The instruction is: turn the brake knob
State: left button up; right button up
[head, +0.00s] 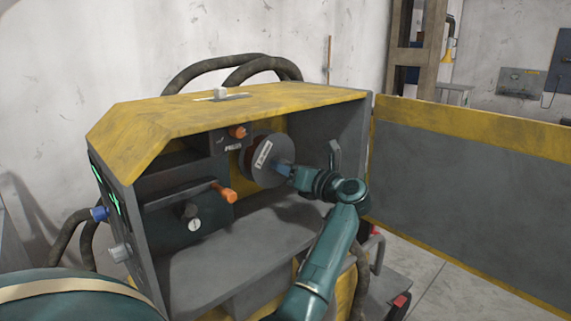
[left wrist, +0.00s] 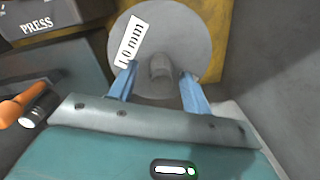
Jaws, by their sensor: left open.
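The disc (head: 260,175) also shows in the head view inside the open cabinet, where the gripper hides the knob. My left gripper (head: 284,168) points at the middle of the disc. In the left wrist view its two blue fingers (left wrist: 159,78) are open, one on each side of the knob, with gaps visible. I cannot tell how deep the fingertips reach. My right gripper is not in view.
The yellow and grey cabinet (head: 230,105) surrounds the disc above and behind. An orange-handled lever (head: 226,193) and an orange knob (head: 237,132) are left of it. The cabinet's open door panel (head: 470,190) stands to the right. The cabinet floor (head: 240,240) is clear.

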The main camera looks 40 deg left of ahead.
pick_arm(q)
jog(key=shift+w+a, duration=0.15)
jog(key=shift+a, duration=0.6)
jog(key=shift+c, duration=0.4)
jog(key=c, duration=0.9)
